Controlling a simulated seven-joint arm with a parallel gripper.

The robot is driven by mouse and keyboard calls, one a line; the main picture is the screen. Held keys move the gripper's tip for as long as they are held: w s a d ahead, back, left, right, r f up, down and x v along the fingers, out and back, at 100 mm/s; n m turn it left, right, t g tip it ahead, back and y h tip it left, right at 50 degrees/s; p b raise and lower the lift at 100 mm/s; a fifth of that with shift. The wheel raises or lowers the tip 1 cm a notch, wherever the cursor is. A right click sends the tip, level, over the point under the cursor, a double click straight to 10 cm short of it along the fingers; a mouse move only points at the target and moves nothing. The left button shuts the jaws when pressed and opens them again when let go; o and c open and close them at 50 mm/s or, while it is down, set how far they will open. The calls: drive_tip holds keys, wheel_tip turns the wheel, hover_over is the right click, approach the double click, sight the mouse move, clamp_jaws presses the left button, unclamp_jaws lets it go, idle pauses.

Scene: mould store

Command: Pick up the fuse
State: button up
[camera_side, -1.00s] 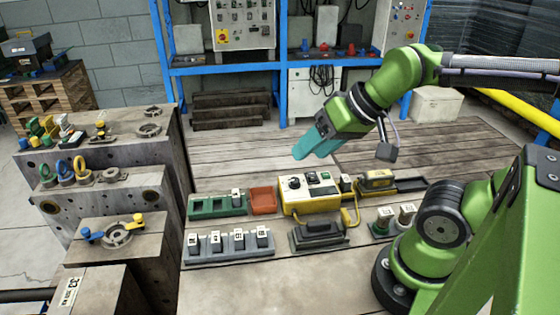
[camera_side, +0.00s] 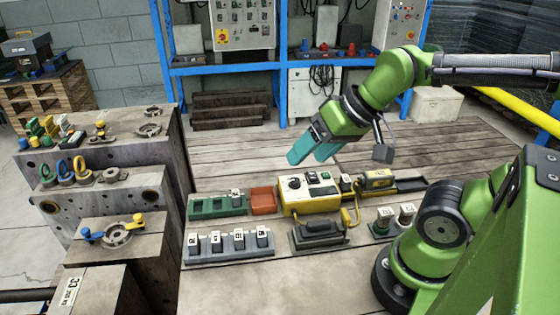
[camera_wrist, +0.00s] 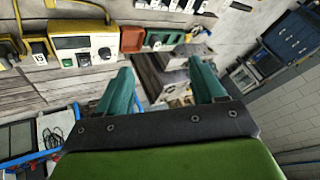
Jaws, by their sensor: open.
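My gripper (camera_side: 309,156) hangs in the air above the far planks of the table, behind the yellow tester (camera_side: 310,202). Its teal fingers are apart and nothing is between them; they also show apart in the wrist view (camera_wrist: 160,70). Several dark fuse-like blocks with white labels stand in a grey rack (camera_side: 228,253) at the front. One similar block (camera_side: 236,198) sits in the green tray (camera_side: 212,208). Another labelled dark block (camera_side: 346,183) is at the tester's right end, and shows left of it in the wrist view (camera_wrist: 38,52). I cannot tell which one is the fuse.
An orange-red bin (camera_side: 263,201) lies between the green tray and the tester. A dark clamp-like block (camera_side: 318,235) with a yellow cable is in front. Two light-capped pieces (camera_side: 385,216) stand near my base. Steel mould blocks (camera_side: 110,150) rise at left. The far planks are clear.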

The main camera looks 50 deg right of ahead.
sight(261, 232)
drive_tip(key=w+a+f+n+g+h, duration=0.25)
drive_tip(key=w+a+n+g, duration=0.45)
drive_tip(key=n, duration=0.6)
drive_tip(key=shift+y, duration=0.25)
drive_tip(key=f, duration=1.1)
drive_tip(key=w+f, duration=0.1)
drive_tip(key=f, duration=0.5)
drive_tip(key=shift+d+f, duration=0.3)
drive_tip(key=shift+d, duration=0.1)
drive_tip(key=c, duration=1.1)
